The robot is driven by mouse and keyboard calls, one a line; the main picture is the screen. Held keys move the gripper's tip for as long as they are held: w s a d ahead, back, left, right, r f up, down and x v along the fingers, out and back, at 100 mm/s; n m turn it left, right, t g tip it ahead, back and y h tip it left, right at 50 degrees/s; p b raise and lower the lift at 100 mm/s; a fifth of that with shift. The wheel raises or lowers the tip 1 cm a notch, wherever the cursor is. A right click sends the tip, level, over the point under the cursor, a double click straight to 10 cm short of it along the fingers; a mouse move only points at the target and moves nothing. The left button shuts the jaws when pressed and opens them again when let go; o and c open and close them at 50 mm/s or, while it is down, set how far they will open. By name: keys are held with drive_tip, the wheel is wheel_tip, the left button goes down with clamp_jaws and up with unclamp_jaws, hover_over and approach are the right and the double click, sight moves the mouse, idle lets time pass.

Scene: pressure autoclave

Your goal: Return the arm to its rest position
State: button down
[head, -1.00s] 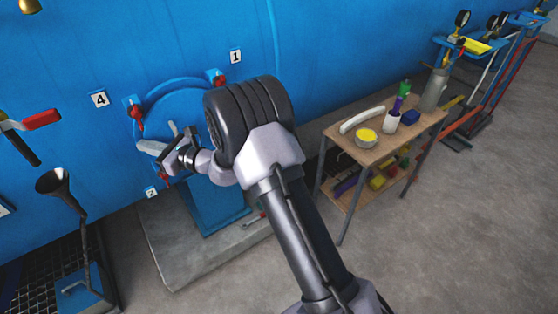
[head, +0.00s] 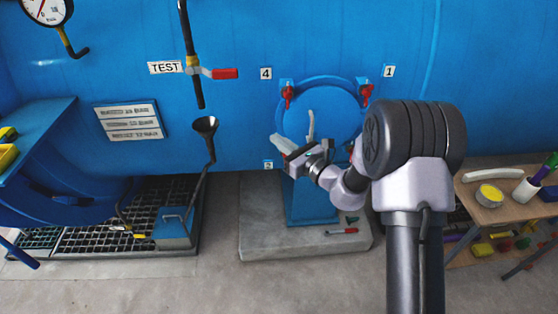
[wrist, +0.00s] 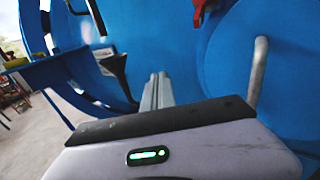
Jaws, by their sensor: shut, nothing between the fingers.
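My arm (head: 412,250) rises from the lower right of the head view, bends at a thick dark joint, and reaches left across the front of a round blue door (head: 330,105). My gripper (head: 281,143) is at the door's left side, pointing left and slightly up. In the wrist view its two grey fingers (wrist: 157,91) lie together, shut and empty. A pale door handle (head: 311,125) stands just right of the fingers in the head view. It also shows in the wrist view (wrist: 258,70), apart from the fingers.
Red clamps (head: 287,95) sit around the door. A funnel (head: 206,126) on a pipe and a floor grate (head: 90,228) are to the left. A small wooden table (head: 510,212) with a bowl and tools stands right of my arm. The floor in front is clear.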

drive_tip(key=s+a+r+n+g, duration=0.2)
drive_tip(key=s+r+n+g, duration=0.15)
drive_tip(key=s, duration=0.45)
drive_tip(key=s+a+r+n+g+y, duration=0.1)
drive_tip(key=s+r+n+g, duration=0.2)
drive_tip(key=s+n, duration=0.3)
drive_tip(key=s+a+r+n+g, duration=0.2)
drive_tip(key=s+r+n+g, duration=0.1)
drive_tip(key=s, duration=0.6)
drive_tip(key=s+d+f+n+g+h+b, duration=0.1)
drive_tip(key=s+d+n+h+b, duration=0.1)
drive_tip(key=s+d+n+h, duration=0.7)
drive_tip(key=s+d+n+t+h, duration=0.1)
drive_tip(key=s+d+t+h, duration=0.1)
drive_tip(key=d, duration=0.8)
drive_tip(key=shift+s+d+r+t, duration=0.2)
drive_tip(key=shift+s+t, duration=0.55)
drive_tip(key=shift+s, duration=0.3)
